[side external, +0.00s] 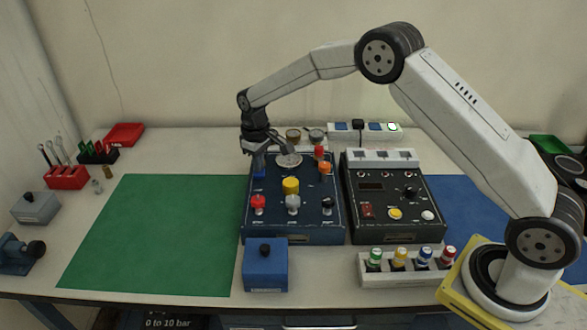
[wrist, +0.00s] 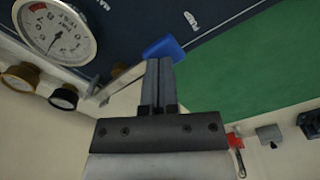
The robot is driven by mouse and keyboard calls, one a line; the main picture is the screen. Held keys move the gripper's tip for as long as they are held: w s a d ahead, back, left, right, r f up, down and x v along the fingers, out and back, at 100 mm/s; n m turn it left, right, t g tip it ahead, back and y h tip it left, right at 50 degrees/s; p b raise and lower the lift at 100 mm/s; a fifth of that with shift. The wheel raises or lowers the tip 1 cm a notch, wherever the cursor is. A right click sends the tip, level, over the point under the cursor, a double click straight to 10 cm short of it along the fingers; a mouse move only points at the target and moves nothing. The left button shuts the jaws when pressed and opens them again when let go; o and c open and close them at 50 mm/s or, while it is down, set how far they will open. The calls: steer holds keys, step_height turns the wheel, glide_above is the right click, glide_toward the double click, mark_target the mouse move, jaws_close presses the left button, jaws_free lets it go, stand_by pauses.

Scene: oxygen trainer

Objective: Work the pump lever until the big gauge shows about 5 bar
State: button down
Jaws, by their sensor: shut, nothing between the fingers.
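The dark blue trainer panel (side external: 300,229) stands mid-table. Its big round gauge (side external: 288,160) faces up at the back; the gauge also fills the upper left of the wrist view (wrist: 55,30). Its needle is thin there and I cannot read an exact value. A blue grip (side external: 259,173), seemingly the pump lever's, is at the panel's back left; it also shows in the wrist view (wrist: 166,48). My gripper (wrist: 158,62) is shut and empty, pointing down with its fingertips close by the blue grip. I cannot tell whether they touch.
Red, yellow and grey knobs (side external: 291,186) stand on the panel's front. A second dark control box (side external: 392,232) is to its right. A blue box with a black knob (side external: 265,271) stands in front. The green mat (side external: 150,235) at left is bare.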

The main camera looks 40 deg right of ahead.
steer(key=shift+r, duration=1.85)
steer(key=shift+f, duration=1.95)
steer(key=shift+r, duration=0.1)
